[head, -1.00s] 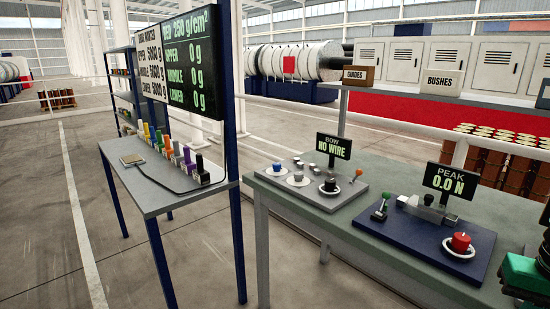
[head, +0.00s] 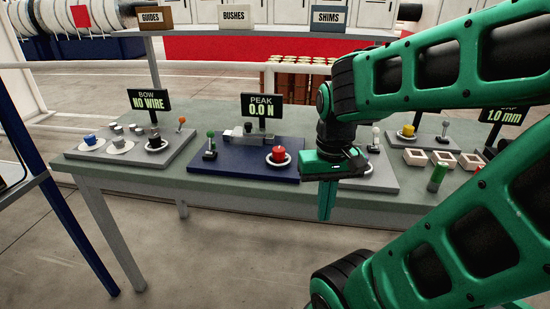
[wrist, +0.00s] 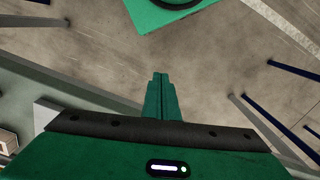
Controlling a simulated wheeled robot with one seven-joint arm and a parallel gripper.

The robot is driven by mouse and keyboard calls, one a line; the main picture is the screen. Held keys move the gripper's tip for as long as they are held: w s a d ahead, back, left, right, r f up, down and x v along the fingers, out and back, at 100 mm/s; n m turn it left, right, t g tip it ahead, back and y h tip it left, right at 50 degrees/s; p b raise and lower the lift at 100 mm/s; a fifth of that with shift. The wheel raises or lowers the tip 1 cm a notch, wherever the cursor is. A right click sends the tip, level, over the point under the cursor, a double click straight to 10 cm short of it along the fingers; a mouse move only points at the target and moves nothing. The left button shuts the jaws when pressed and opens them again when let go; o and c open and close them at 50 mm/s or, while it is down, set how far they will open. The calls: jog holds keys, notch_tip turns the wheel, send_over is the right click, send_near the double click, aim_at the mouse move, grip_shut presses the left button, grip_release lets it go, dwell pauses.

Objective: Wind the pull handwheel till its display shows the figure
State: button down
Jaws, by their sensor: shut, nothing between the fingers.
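A red knob on a white round base (head: 279,155) sits at the right of a dark blue plate (head: 240,171) on the bench. Behind it a black display (head: 262,112) reads PEAK 0.0 N. A small grey fixture (head: 247,135) and a green-knobbed lever (head: 210,146) share the plate. My gripper (head: 325,212) points down in front of the bench edge, right of the red knob and apart from it. Its fingers (wrist: 160,90) are shut and empty in the wrist view, over bare floor. No part named as the pull handwheel carries a readable label.
The green bench (head: 200,190) also holds a grey plate with a NO WIRE display (head: 150,101) at left. A station partly behind my arm, a yellow knob (head: 408,131), several white trays (head: 442,159) and a 1.0 mm display (head: 503,115) are at right. Open floor lies in front.

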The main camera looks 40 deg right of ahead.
jog(key=c, duration=2.1)
grip_release()
jog(key=shift+s+r, duration=0.1)
jog(key=o, duration=0.8)
jog(key=shift+w+d+r+n, duration=0.25)
jog(key=shift+w+r+n, duration=0.05)
jog(key=shift+r, duration=0.25)
jog(key=shift+w+d+r+n, duration=0.2)
jog(key=shift+w+r+n, duration=0.1)
jog(key=shift+r, duration=0.2)
jog(key=shift+o, duration=0.2)
notch_tip(320, 180, up, 9)
jog(key=n, duration=1.4)
send_over(279, 149)
notch_tip(279, 149, down, 10)
jog(key=shift+f, duration=0.25)
jog(key=shift+c, duration=0.6)
jog(key=c, duration=0.9)
